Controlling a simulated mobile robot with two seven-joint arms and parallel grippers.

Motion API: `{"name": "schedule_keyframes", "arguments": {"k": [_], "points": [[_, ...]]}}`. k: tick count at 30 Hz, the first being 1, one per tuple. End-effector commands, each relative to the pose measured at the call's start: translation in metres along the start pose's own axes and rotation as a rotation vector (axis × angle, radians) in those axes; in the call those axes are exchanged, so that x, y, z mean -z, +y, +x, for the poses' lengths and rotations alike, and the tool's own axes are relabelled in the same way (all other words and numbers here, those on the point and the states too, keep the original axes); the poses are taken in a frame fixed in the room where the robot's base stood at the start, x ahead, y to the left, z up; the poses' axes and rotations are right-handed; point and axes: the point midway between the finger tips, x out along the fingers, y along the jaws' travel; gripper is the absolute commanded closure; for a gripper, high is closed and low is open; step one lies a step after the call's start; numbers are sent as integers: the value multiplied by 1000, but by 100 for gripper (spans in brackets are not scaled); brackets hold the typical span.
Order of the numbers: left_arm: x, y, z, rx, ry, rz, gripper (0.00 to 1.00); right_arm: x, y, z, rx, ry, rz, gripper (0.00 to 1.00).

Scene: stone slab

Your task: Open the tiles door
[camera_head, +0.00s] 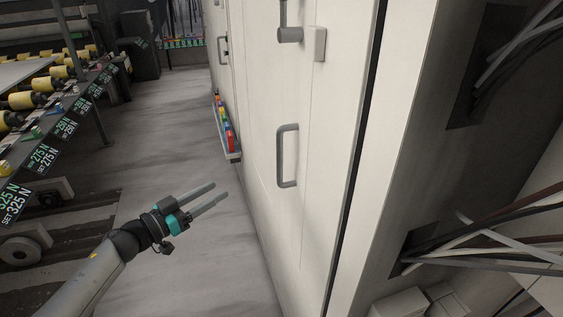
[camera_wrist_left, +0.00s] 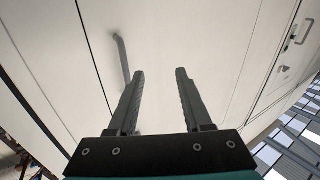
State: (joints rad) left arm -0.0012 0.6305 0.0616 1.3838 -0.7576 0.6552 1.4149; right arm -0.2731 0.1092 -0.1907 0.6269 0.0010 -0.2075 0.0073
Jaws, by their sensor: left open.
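A tall white cabinet door (camera_head: 262,100) stands closed in the middle of the head view. A grey vertical bar handle (camera_head: 287,156) is fixed on it. No label shows which door is the tiles door. My left gripper (camera_head: 221,191) is open and empty, left of the handle and apart from it, with its fingers pointing toward the door. In the left wrist view, a grey bar handle (camera_wrist_left: 122,58) shows on the white panel, partly hidden behind the left finger of my open gripper (camera_wrist_left: 160,74). My right gripper is out of view.
A second grey handle (camera_head: 289,34) and a small box (camera_head: 319,44) sit higher on the cabinet. Loose cables (camera_head: 490,245) hang at right. Machinery with yellow rollers (camera_head: 24,100) lines the left; floor between is clear.

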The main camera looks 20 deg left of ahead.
Motion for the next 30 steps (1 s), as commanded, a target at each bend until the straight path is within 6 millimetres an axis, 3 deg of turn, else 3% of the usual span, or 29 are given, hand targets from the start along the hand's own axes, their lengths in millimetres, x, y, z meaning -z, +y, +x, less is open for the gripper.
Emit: {"name": "schedule_keyframes", "arguments": {"k": [1,3,9,17,30], "points": [[23,7,4,-74,17,25,50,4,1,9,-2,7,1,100],[48,19,6,-160,16,39,50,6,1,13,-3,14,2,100],[81,40,6,-286,-18,60,50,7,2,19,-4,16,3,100],[84,48,25,-300,-21,58,50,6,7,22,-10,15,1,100],[81,71,99,-298,-19,55,50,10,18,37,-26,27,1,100]]}}
